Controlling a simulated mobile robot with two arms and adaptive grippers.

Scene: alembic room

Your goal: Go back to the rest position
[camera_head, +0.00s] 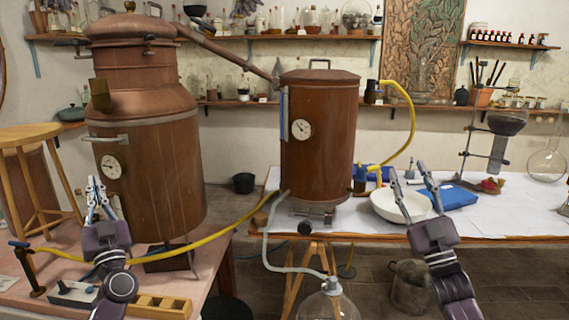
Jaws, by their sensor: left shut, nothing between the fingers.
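My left gripper (97,200) is shut and empty. It points upward in front of the large copper still (150,170), at the lower left. My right gripper (412,190) is open, with its two fingers apart. In the picture it overlaps the white bowl (385,206) on the right table, and I see nothing held between its fingers. I cannot tell whether its fingers touch the bowl.
A copper condenser (318,160) stands at the left end of the right table (500,215). A yellow hose (215,236) runs between the stations. A wooden stool (30,135) is at the left.

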